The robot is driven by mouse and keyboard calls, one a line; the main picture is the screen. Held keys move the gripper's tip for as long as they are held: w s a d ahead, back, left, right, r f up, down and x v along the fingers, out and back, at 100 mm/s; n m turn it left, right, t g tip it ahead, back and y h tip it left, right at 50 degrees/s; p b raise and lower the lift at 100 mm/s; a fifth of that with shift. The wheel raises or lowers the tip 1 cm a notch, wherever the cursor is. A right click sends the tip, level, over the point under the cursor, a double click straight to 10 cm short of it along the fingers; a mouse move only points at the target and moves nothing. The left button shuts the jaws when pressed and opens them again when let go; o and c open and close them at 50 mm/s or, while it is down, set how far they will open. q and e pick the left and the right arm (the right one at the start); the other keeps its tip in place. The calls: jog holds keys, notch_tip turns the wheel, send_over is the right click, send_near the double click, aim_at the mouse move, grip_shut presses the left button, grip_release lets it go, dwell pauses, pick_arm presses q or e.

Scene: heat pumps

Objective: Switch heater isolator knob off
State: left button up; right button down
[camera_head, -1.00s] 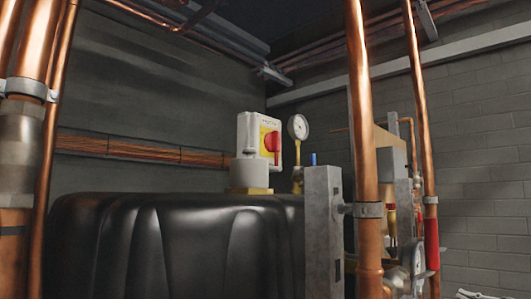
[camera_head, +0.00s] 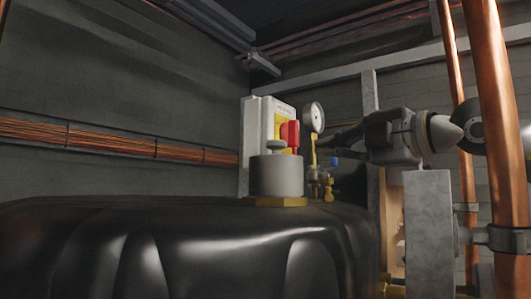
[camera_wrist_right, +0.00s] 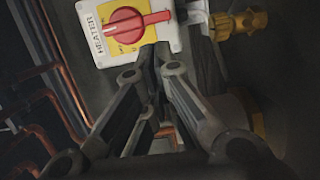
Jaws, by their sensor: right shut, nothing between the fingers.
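The heater isolator is a pale box (camera_head: 249,135) with a yellow plate and a red knob (camera_head: 290,134), standing behind the black tank in the head view. In the right wrist view the box (camera_wrist_right: 167,42) carries the word HEATER, and the long red knob handle (camera_wrist_right: 137,23) lies across the yellow plate, parallel to the lettering's short direction. My right gripper (camera_head: 324,143) comes in from the right, just right of the knob. In the wrist view its shut, empty fingertips (camera_wrist_right: 156,48) sit beside the handle; contact cannot be told. My left gripper is out of view.
A round gauge (camera_head: 313,117) and brass fittings (camera_head: 321,185) stand close to the knob. A grey cylinder (camera_head: 276,176) on the black tank (camera_head: 190,250) partly blocks the box. A grey post (camera_head: 429,230) and copper pipes (camera_head: 497,130) crowd the right side near my arm.

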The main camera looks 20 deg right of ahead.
aim_at(294, 149)
jog(key=p+x, duration=0.1)
jog(key=x, duration=0.1)
jog(key=p+x, duration=0.2)
jog(key=x, duration=0.1)
jog(key=p+x, duration=0.1)
jog(key=x, duration=0.2)
jog(key=shift+a+r, duration=0.35)
jog(key=shift+r, duration=0.05)
jog(key=shift+w+a+f+p, duration=0.1)
jog(key=shift+w+a+p, duration=0.1)
jog(key=shift+w+p, duration=0.25)
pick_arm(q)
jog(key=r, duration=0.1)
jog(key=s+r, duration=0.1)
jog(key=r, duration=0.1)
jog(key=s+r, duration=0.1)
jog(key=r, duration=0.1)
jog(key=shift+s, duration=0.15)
pick_arm(e)
jog(key=shift+d, duration=0.1)
